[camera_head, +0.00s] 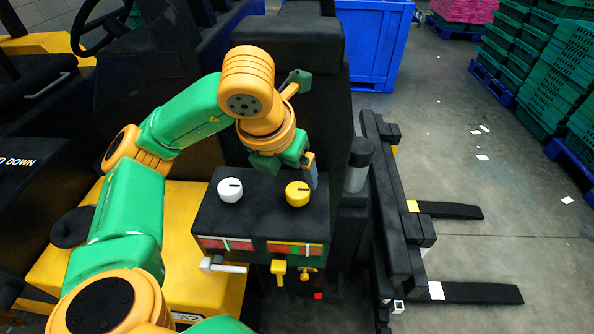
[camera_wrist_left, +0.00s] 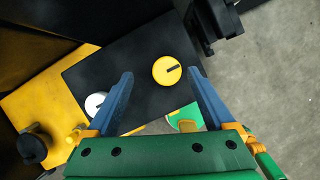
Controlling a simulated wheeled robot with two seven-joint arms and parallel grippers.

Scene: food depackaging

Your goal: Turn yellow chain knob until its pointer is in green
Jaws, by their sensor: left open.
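The yellow chain knob (camera_head: 297,194) sits on top of a black control box (camera_head: 262,215), at its right; a dark pointer line marks its top. It also shows in the left wrist view (camera_wrist_left: 167,70), its line toward the upper right. A coloured strip (camera_head: 294,249) with red, yellow and green lies on the box front below the knob; the pointer's reading is too small to tell. My left gripper (camera_head: 307,168) is above and behind the knob, apart from it. In the left wrist view its blue fingers (camera_wrist_left: 162,85) are open, with the knob between and beyond them. My right gripper is not in view.
A white knob (camera_head: 230,190) sits left of the yellow one. A white lever (camera_head: 222,266) and yellow levers (camera_head: 279,271) stick out at the box front. A black seat back and a forklift mast (camera_head: 390,205) stand close behind and right. Open floor lies farther right.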

